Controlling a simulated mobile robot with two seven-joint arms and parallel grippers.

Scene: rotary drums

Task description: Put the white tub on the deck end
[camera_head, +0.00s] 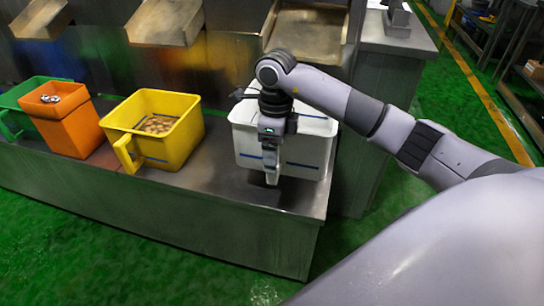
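The white tub (310,150) is at the right end of the metal deck (190,185), upright, with blue lines on its wall. Whether its base touches the deck is hard to tell. My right gripper (271,176) points down at the tub's near left side, where its handle would be. The fingers and wrist cover that part, so whether they are closed on a handle is unclear. My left gripper is not in view.
A yellow tub (188,140) with brownish pieces inside, an orange tub (72,130) with metallic items and a green tub (15,118) stand left on the deck. Metal chutes (165,22) hang above. A short stretch of deck between yellow and white tubs is clear.

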